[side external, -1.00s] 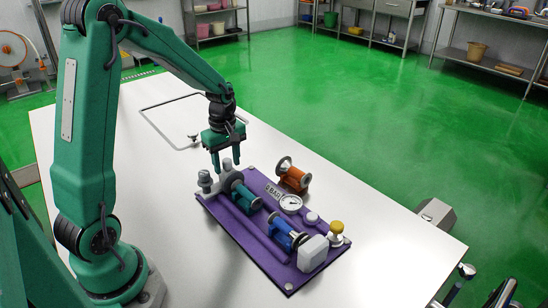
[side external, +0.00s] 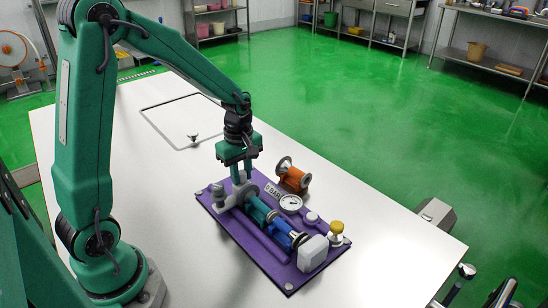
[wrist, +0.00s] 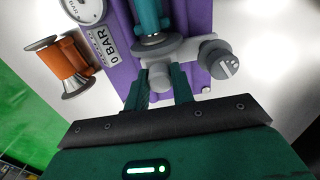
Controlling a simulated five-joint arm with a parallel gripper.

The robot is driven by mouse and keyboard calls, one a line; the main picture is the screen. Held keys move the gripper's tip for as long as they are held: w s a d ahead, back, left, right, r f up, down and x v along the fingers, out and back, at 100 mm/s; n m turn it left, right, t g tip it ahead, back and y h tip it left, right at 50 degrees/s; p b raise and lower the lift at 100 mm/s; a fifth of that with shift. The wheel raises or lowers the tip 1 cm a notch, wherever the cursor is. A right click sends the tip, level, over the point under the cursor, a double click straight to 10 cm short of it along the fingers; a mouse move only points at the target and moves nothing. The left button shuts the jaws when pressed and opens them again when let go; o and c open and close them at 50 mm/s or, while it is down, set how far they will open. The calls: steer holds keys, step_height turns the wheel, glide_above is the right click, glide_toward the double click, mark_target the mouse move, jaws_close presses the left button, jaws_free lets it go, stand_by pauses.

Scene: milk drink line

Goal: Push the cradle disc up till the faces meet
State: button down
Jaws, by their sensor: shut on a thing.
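My gripper (side external: 238,179) is low at the rear end of the purple board, its fingers shut on a small grey tab (wrist: 159,76) in the wrist view. The tab joins the grey cradle disc (wrist: 165,48), behind the teal cylinder (wrist: 147,17). In the side view the teal cylinder (side external: 259,211) lies in line with the blue cylinder (side external: 280,226), its front end up close to it. At this size I cannot tell whether their faces touch fully.
The purple board (side external: 240,240) also carries a gauge (side external: 290,203), a white block (side external: 312,253) and a yellow knob (side external: 336,228). A grey knob (wrist: 219,64) sits beside the disc. An orange spool (side external: 294,178) stands off the board. The table front is clear.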

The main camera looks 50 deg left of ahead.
steer(key=shift+d, duration=0.6)
steer(key=c, duration=1.2)
jaws_free()
steer(key=shift+r, duration=0.15)
steer(key=shift+r, duration=3.85)
